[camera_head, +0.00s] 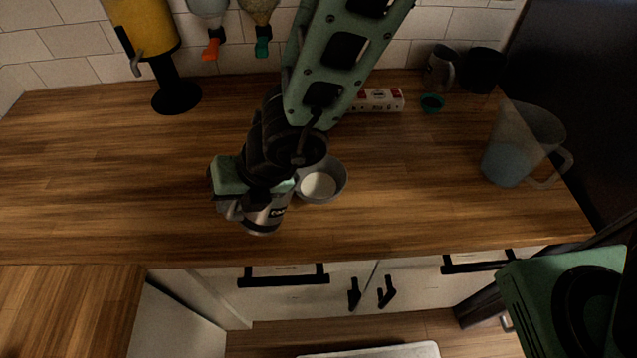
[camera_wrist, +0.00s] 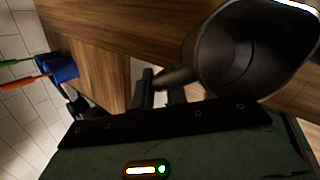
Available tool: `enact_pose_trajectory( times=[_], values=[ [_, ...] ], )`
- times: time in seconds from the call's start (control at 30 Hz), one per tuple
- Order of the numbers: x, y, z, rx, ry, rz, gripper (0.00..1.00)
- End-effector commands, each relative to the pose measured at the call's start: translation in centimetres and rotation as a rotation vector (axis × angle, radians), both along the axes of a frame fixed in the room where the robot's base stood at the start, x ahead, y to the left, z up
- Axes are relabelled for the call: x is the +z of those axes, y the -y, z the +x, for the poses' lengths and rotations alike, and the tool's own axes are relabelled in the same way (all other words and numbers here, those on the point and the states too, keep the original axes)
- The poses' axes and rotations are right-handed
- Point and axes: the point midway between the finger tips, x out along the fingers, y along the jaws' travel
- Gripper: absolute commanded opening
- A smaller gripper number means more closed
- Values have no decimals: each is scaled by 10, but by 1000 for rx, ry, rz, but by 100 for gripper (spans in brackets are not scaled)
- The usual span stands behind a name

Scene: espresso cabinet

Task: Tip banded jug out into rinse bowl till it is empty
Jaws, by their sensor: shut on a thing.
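My gripper (camera_head: 236,192) is shut on the handle of a metal jug (camera_head: 262,220) with a dark lettered band, left of and in front of the bowl. The wrist view shows the handle between the fingers (camera_wrist: 160,92) and the jug's wide mouth (camera_wrist: 245,50), with a dark grey inside. I see no clear liquid in it, but the shading leaves this unsure. The grey rinse bowl (camera_head: 337,193) stands on the counter just right of the jug, partly hidden by my arm. Its inside has a pale round area; I cannot tell whether that is liquid.
A clear pitcher (camera_head: 520,145) with bluish contents stands at the right. A yellow dispenser (camera_head: 145,28) is back left. The left counter (camera_head: 100,190) is clear.

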Motion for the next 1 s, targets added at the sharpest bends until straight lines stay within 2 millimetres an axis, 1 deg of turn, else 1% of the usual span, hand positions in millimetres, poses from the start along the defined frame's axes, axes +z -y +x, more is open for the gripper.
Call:
enact_pose_trajectory(
  times=[0.03, 0.37, 0.67, 1.0],
  values=[
    [-6, -5, -2, 4, 16, -13, 0],
    [-18, -21, -13, 5, 97, -141, 0],
    [-34, -35, -22, 4, 187, -285, 0],
    [-48, -44, -28, 3, 270, -419, 0]
  ],
)
